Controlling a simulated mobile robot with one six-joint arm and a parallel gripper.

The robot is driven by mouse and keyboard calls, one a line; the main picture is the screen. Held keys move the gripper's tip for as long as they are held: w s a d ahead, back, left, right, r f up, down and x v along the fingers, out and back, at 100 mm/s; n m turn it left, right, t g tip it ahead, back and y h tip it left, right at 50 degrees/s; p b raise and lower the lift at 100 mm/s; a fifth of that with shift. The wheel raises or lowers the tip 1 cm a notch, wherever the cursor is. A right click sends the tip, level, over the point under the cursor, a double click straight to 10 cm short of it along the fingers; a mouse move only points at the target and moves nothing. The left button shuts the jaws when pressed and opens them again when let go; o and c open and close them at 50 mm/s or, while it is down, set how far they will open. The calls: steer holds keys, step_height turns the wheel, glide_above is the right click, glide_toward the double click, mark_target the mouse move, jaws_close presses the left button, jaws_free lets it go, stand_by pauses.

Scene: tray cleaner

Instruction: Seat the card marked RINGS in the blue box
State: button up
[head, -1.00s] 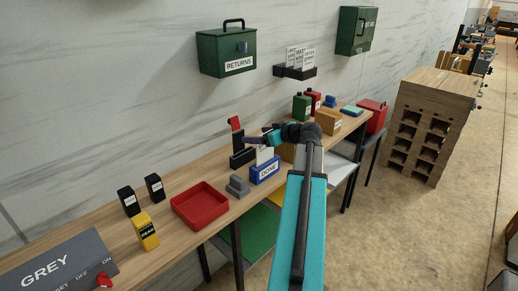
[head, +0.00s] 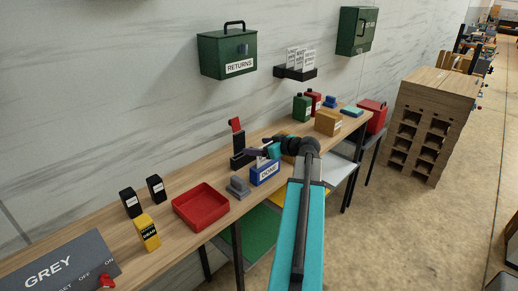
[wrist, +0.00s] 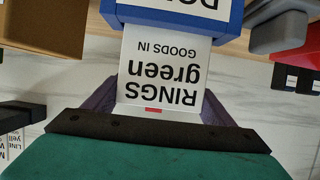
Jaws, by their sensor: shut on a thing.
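The blue box (head: 254,179) with a DONE label stands on the bench in the head view, and its rim (wrist: 235,22) shows at the top of the wrist view. The white RINGS card (wrist: 160,62), reading "RINGS green GOODS IN", is upside down in the wrist view. My gripper (wrist: 157,98) is shut on the card's near end between its purple fingers. The card's far end meets the blue box's rim; how deep it sits inside is hidden. In the head view my gripper (head: 260,152) is just above the box.
A grey stapler-like block (head: 238,187) and a red tray (head: 200,207) lie left of the box. A black stand with a red top (head: 237,140) is behind it. A wooden box (head: 328,122) is to the right. A wall rack (head: 295,72) holds several cards.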

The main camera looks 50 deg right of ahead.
steer(key=shift+f, duration=0.75)
steer(key=shift+f, duration=0.15)
steer(key=o, duration=1)
steer(key=shift+r, duration=0.25)
steer(key=b+v, duration=0.4)
steer(key=v, duration=0.8)
steer(key=shift+f, duration=0.1)
steer(key=shift+s, duration=0.1)
